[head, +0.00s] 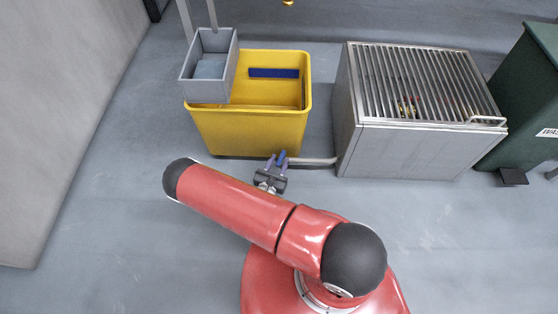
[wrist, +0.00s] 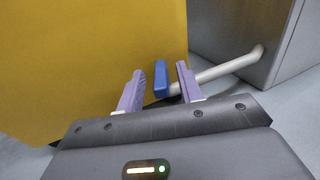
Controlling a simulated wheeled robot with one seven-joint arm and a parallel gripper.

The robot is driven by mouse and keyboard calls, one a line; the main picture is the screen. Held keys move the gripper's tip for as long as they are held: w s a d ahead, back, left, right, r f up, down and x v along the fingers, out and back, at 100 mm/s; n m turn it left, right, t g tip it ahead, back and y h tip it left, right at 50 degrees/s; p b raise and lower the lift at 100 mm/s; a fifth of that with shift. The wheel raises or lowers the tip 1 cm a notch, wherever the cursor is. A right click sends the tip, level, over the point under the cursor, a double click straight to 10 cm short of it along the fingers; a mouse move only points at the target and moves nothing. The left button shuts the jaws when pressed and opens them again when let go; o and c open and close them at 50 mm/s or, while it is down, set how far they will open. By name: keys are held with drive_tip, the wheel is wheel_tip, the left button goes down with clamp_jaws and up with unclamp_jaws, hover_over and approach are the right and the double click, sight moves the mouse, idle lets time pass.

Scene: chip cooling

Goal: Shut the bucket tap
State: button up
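The yellow bucket (head: 250,130) stands on the floor and fills the left of the wrist view (wrist: 80,60). Its tap has a blue handle (wrist: 161,79), low on the bucket's near side, which also shows in the head view (head: 282,155). A pale pipe (wrist: 222,70) runs from beside the handle to the grey metal box. My gripper (wrist: 161,70) is open, its purple fingers on either side of the blue handle in the wrist view, with a visible gap on both sides. In the head view my gripper (head: 276,162) is low in front of the bucket.
The grey metal box (head: 400,150) with a slatted top stands right of the bucket. A grey wringer (head: 209,85) sits on the bucket's left rim. A dark green bin (head: 530,90) is at far right and a pale wall (head: 60,110) at left. The near floor is clear.

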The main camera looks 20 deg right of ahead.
drive_tip(key=shift+w+d, duration=0.3)
drive_tip(key=shift+w, duration=0.1)
drive_tip(key=shift+c, duration=0.5)
clamp_jaws()
